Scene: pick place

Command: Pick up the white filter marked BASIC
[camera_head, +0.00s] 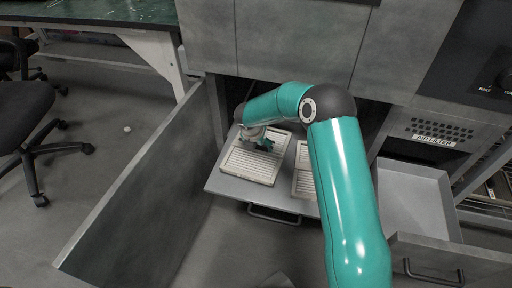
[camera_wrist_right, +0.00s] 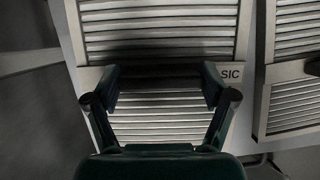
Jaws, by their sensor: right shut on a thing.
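The white filter (camera_head: 247,166) marked BASIC is a slatted panel lying on the left part of the pulled-out drawer. In the right wrist view the filter (camera_wrist_right: 160,44) fills the middle, and only the letters "SIC" of its label show to the right of my fingers. My right gripper (camera_head: 263,146) reaches down over the filter's upper part. In the wrist view its two fingers (camera_wrist_right: 162,82) straddle the filter's middle bar and are shut on it. The filter looks flat on the drawer; I cannot tell any gap under it. My left gripper is out of view.
A second slatted filter (camera_head: 305,184) lies to the right, partly behind my right arm. The drawer (camera_head: 226,187) stands out of the grey cabinet. An open door (camera_head: 150,185) is at left; an empty open tray (camera_head: 412,200) under the "AIR FILTER" label is at right.

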